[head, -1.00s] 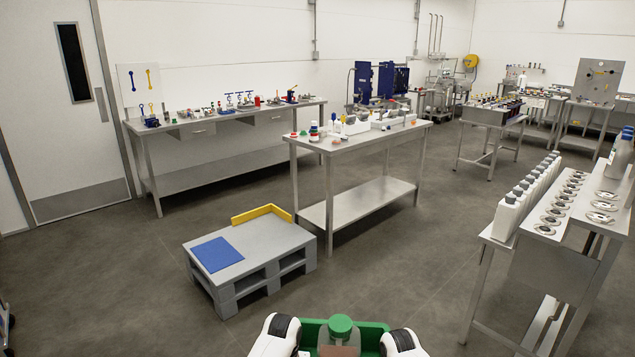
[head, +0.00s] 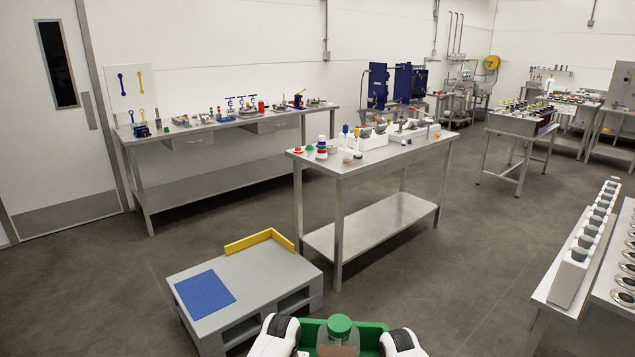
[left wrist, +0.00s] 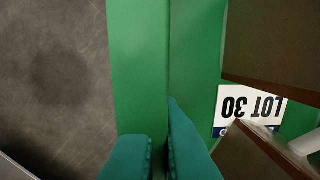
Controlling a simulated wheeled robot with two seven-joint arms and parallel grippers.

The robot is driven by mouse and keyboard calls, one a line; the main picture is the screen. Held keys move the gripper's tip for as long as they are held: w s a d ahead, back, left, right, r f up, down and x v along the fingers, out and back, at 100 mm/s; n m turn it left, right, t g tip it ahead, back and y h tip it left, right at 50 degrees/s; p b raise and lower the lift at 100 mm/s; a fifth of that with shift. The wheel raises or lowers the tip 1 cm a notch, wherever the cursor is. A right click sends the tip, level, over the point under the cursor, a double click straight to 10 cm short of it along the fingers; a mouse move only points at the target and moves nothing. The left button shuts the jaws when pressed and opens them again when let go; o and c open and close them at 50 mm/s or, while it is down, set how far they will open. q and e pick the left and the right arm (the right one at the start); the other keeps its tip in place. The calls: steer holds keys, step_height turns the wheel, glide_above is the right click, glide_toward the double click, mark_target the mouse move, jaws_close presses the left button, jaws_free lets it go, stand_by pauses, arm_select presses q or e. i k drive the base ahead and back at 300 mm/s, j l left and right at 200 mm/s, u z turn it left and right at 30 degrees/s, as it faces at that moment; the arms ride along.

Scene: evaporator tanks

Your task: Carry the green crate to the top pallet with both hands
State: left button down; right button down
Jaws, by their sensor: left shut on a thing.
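The green crate (head: 370,334) is at the bottom centre of the head view, held in front of me between my two arms. A green-capped container (head: 339,328) stands in it. In the left wrist view the crate's green wall (left wrist: 140,60) runs between the teal fingers of my left gripper (left wrist: 162,145), which is shut on it. My right gripper's fingers are hidden below the head view's edge; only the arm shows. The grey pallet stack (head: 255,280) stands ahead and to the left, with a blue square (head: 205,292) on its top.
A yellow angled stop (head: 260,240) stands on the pallet's far edge. A steel table (head: 370,165) with parts is behind the pallet. The floor between pallet and right bench is clear.

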mark_target(261, 268)
steer(key=i, duration=1.3)
steer(key=i+l+u, duration=0.1)
steer(key=i+u, duration=0.25)
steer(key=i, duration=0.85)
steer(key=i+u, duration=0.35)
steer(key=i, duration=0.35)
steer(key=i+l+u, duration=0.1)
steer(key=i+u, duration=0.2)
steer(key=i, duration=0.4)
